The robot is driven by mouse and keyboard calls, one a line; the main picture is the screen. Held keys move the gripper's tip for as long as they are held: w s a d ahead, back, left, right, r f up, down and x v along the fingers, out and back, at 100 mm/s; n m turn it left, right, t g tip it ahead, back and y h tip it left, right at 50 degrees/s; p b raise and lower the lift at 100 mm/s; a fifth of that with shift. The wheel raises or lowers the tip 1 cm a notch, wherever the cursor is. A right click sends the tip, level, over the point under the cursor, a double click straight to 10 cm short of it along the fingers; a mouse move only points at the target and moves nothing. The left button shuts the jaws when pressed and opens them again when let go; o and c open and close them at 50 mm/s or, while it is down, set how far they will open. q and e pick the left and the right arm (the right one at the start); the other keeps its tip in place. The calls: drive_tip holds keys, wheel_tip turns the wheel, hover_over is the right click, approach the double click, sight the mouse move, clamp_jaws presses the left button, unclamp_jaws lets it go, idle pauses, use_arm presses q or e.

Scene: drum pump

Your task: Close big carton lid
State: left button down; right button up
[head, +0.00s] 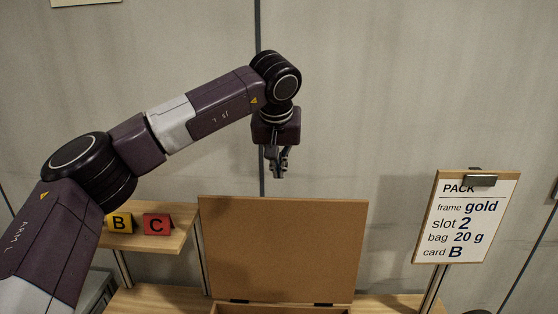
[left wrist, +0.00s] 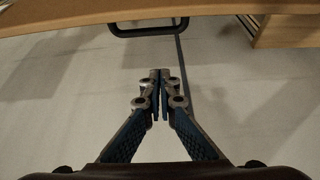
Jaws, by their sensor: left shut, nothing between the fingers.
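The big carton's lid (head: 285,250) is a flat brown panel in the head view. It stands upright, hinged at its lower edge to the carton (head: 283,309), of which only the back rim shows at the bottom of the picture. My left gripper (head: 280,175) points down above the lid's top edge in the head view, apart from the lid. It is shut and empty; its closed fingertips also show in the left wrist view (left wrist: 161,75). The carton's inside is out of the picture. My right gripper is not in view.
A wooden shelf (head: 150,241) at left holds a yellow B card (head: 119,223) and a red C card (head: 157,225). A clipboard sign (head: 466,218) stands at right. A brown edge with a dark handle (left wrist: 148,28) crosses the top of the left wrist view.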

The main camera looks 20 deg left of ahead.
use_arm(q)
wheel_tip(320, 180, down, 6)
drive_tip(key=p, duration=0.4)
drive_tip(key=shift+s, duration=0.4)
drive_tip(key=shift+d, duration=0.1)
